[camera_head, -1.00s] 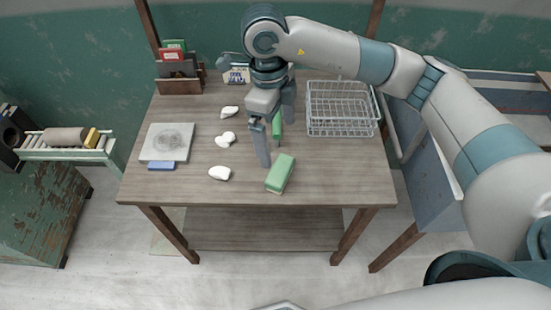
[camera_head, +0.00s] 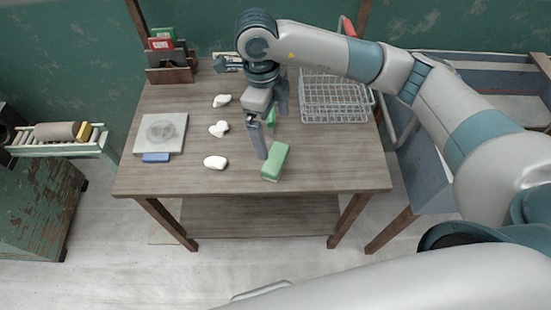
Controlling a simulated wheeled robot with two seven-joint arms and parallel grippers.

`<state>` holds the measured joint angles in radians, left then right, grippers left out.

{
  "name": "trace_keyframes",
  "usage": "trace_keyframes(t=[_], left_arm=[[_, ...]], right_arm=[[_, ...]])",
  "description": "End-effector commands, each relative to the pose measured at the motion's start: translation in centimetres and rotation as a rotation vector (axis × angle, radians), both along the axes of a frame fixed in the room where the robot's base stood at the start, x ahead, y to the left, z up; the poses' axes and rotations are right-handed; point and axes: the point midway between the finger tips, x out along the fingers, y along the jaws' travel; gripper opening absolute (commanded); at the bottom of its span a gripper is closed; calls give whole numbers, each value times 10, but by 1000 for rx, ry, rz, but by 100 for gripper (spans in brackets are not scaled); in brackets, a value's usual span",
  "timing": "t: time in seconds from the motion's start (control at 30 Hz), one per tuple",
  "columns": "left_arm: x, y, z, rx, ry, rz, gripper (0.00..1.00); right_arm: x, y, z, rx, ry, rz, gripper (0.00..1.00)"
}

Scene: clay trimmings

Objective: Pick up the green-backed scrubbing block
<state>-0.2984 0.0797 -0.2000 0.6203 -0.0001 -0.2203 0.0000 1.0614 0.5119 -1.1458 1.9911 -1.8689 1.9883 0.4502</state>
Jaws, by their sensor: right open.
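A green block (camera_head: 276,161) lies on the wooden table near its front edge, right of centre in the head view. Its top is green and its near end is paler. A second green object (camera_head: 271,117) shows behind and between my right gripper's fingers, mostly hidden. I cannot tell which one is the scrubbing block. My right gripper (camera_head: 273,135) points down, open, its fingers set apart one behind the other. Its nearer finger is just left of the near green block; I cannot tell whether they touch. My left gripper is not in view.
The table's front right is clear.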

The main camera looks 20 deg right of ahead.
Motion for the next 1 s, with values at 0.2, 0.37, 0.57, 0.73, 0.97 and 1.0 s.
trace_keyframes(t=[0.2, 0.37, 0.57, 0.73, 0.97, 1.0], left_arm=[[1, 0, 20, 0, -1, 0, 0], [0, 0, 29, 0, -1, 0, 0], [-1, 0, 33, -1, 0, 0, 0], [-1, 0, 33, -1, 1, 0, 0], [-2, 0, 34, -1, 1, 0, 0], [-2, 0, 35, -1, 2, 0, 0]], right_arm=[[-5, -5, -37, -2, 5, 0, 100], [-6, -7, -64, -2, 4, -1, 100], [-6, -8, -82, -1, 1, 0, 100], [-6, -8, -84, 0, 0, 0, 100], [-6, -8, -84, 0, 0, 0, 100], [-6, -7, -85, 0, 0, 0, 100]])
